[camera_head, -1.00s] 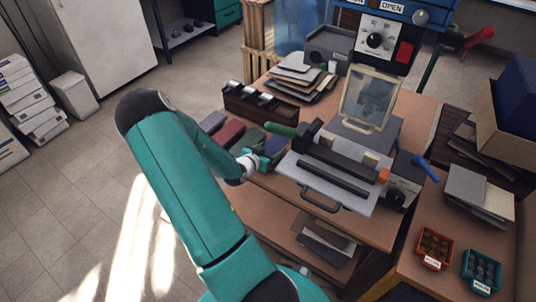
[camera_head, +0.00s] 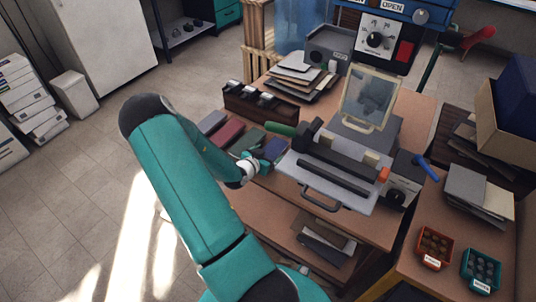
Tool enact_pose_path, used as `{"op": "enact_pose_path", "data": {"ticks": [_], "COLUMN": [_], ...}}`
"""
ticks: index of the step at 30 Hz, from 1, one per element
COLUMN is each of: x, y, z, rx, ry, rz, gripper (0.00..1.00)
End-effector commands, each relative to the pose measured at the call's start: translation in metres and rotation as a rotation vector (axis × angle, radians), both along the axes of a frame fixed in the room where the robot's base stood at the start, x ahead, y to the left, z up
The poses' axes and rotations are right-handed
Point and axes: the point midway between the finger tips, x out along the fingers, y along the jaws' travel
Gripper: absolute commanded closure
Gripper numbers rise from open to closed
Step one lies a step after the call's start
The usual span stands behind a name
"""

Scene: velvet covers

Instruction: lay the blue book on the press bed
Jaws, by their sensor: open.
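The blue book (camera_head: 273,149) lies on the wooden bench at the right end of a row of small books, against the left side of the press. The press bed (camera_head: 318,184) is most likely the flat grey plate with a front handle; no book lies on it. A dark bar crosses its middle. My gripper (camera_head: 257,160) is open, small in view, just in front of the blue book. My wrist partly hides its fingers, and I cannot tell whether they touch the book.
A green book (camera_head: 247,139), a dark red book (camera_head: 228,131) and a grey one (camera_head: 212,122) lie left of the blue book. A tilted framed panel (camera_head: 371,98) stands behind the press. A control box (camera_head: 400,180) flanks its right side.

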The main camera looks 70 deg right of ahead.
Motion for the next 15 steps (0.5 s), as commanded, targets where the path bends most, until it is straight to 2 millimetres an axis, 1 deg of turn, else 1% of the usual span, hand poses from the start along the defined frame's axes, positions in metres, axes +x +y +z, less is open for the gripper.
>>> {"op": "enact_pose_path", "data": {"ticks": [2,5,10,15], "x": [0.001,0.004,0.004,0.01], "y": [0.004,0.017,0.051,0.086], "z": [0.002,0.007,0.021,0.034], "rx": [0.0,0.001,0.001,0.001], "ry": [0.0,-0.001,-0.002,-0.001], "rz": [0.001,0.003,0.004,0.005], "gripper": [0.15,0.15,0.15,0.15]}}
